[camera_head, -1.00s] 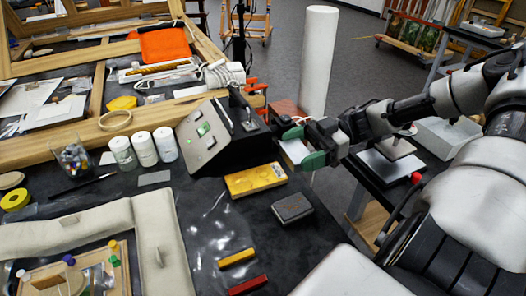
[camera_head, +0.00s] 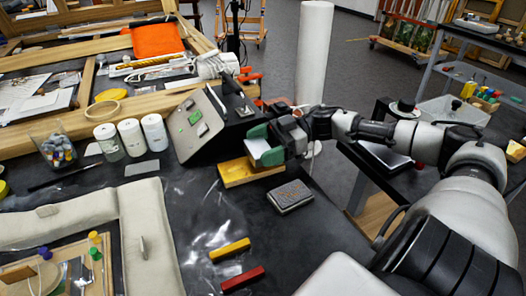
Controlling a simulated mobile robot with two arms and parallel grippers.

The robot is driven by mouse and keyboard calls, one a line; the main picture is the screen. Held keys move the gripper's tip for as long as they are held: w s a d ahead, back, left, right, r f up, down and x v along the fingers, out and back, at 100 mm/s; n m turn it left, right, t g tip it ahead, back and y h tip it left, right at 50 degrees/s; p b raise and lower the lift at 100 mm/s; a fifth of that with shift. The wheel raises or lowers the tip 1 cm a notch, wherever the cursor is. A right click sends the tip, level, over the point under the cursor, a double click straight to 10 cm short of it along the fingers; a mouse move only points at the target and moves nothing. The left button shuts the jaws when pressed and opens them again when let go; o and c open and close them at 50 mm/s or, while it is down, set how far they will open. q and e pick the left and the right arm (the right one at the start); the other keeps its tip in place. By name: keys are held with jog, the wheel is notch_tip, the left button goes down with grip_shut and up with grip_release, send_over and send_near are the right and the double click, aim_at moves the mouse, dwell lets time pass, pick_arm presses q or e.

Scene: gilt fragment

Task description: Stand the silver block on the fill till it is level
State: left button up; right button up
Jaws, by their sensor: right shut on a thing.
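My right gripper (camera_head: 268,147) is shut on a small pale, silvery thing, which looks like the silver block (camera_head: 264,149). Its green fingertips cover most of the block. The gripper is over the right end of a gold-yellow box (camera_head: 240,175); I cannot tell if the block touches it. The wooden fragment (camera_head: 104,266) is at the lower left inside pale padded cushions (camera_head: 147,235), cut off by the frame. I cannot make out the fill on it. My left gripper is out of view.
A sloped grey control box (camera_head: 197,127) stands close behind my right gripper. White jars (camera_head: 130,138) and a glass of coloured items (camera_head: 57,150) stand left. Yellow (camera_head: 230,250) and red (camera_head: 243,279) bars lie in front. Bare bench lies between them.

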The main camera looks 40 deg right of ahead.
jog(key=shift+f, duration=0.95)
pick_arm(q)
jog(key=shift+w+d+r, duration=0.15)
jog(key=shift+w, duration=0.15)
pick_arm(e)
jog(key=o, duration=0.9)
jog(key=shift+f, duration=0.15)
jog(key=shift+o, duration=0.2)
